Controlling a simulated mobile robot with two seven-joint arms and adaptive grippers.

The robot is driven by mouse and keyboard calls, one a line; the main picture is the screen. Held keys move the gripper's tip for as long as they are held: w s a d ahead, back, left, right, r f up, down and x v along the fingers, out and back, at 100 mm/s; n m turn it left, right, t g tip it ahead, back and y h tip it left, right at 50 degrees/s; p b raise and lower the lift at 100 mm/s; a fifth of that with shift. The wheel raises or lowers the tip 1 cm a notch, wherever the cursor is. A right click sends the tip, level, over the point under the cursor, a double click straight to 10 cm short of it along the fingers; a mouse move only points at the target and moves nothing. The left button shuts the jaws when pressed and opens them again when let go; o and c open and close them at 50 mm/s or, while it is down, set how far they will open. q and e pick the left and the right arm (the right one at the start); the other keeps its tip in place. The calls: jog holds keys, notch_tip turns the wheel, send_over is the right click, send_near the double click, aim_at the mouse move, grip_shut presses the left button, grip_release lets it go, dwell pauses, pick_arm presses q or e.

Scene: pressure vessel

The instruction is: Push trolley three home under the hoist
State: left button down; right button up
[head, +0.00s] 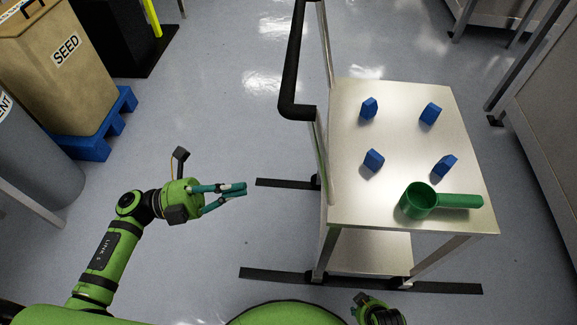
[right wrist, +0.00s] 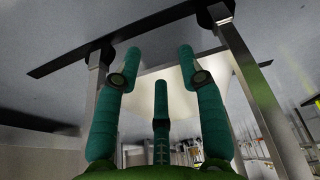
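A steel trolley (head: 396,205) stands right of centre in the head view, with a black push handle (head: 290,75) at its far left. Several blue blocks and a green scoop (head: 420,200) lie on its top. No number or hoist shows. My left gripper (head: 245,189) is left of the trolley, apart from it and empty. Its fingertips look close together, but the opening is unclear. My right arm shows only at the bottom edge. In the right wrist view my right gripper (right wrist: 161,60) has its fingers spread and empty, with trolley legs (right wrist: 250,80) beyond; contact is unclear.
Black strips (head: 270,275) lie on the floor around the trolley's feet. A SEED sack (head: 60,70) stands on a blue pallet (head: 80,146) at the upper left, beside a grey drum (head: 40,165). Steel benches (head: 550,110) line the right side. Floor left of the trolley is clear.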

pick_arm(q)
jog(key=p+x, duration=0.1)
jog(key=x, duration=1.2)
jog(key=shift+d+r+p, duration=0.15)
jog(key=shift+d+p, duration=0.2)
jog(key=shift+p, duration=0.05)
pick_arm(e)
jog(key=shift+w+d+f+t, duration=0.2)
jog(key=shift+w+f+t, duration=0.1)
jog(key=shift+t, duration=0.1)
